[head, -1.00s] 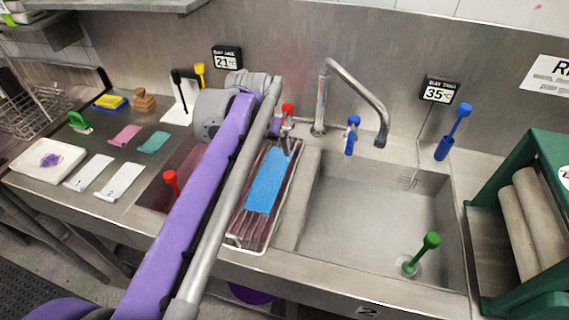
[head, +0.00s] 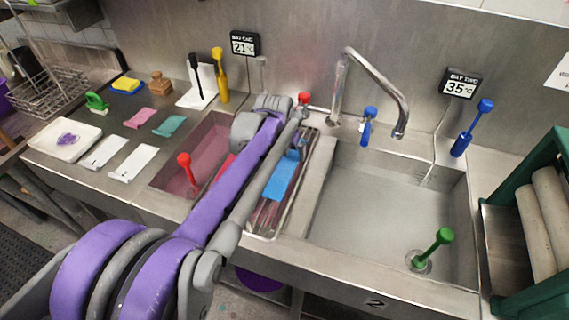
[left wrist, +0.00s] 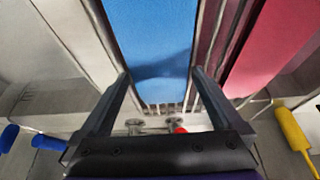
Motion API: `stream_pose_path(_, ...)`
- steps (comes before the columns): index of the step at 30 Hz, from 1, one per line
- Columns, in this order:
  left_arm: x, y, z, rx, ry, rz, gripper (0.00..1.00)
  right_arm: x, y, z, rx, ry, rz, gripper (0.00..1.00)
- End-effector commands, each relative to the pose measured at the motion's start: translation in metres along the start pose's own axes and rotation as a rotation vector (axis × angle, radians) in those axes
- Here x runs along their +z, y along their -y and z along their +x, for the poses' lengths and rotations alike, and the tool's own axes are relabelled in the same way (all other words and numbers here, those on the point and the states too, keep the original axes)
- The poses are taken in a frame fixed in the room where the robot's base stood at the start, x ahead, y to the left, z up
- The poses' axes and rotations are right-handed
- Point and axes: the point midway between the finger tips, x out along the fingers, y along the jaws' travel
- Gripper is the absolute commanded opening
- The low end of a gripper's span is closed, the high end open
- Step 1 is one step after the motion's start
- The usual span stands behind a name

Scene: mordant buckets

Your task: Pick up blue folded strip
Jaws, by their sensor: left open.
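The blue folded strip (head: 279,180) lies on a wire rack (head: 262,235) between the two sinks, partly hidden by my left arm in the head view. In the left wrist view the blue strip (left wrist: 155,40) fills the upper middle, with a dark shadow across it. My left gripper (left wrist: 160,74) is open, one finger on each side of the strip. I cannot tell whether the fingers touch it. In the head view the left gripper (head: 295,150) is at the strip's far end. My right gripper is not in view.
A sink with reddish liquid (head: 207,150) lies left of the rack, and an empty-looking sink (head: 380,205) right of it. The tap (head: 370,65) arches behind. A red-handled plug (head: 185,162), pink cloth (head: 140,118), teal cloth (head: 170,126) and white tray (head: 45,150) are further left.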

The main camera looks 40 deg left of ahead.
Motion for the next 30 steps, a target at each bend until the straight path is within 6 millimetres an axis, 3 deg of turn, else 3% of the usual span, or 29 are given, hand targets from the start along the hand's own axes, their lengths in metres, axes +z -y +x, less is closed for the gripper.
stream_pose_path(17, 0.0014, -0.0002, 0.0028, 0.000, 0.000, 0.000, 0.98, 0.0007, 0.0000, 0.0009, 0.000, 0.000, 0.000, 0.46)
stream_pose_path(27, 0.0012, -0.0002, 0.0024, 0.000, 0.000, 0.000, 0.37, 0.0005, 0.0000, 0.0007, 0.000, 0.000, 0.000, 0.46)
stream_pose_path(30, 0.0012, -0.0002, 0.0023, 0.000, 0.000, 0.000, 0.33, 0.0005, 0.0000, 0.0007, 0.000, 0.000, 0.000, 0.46)
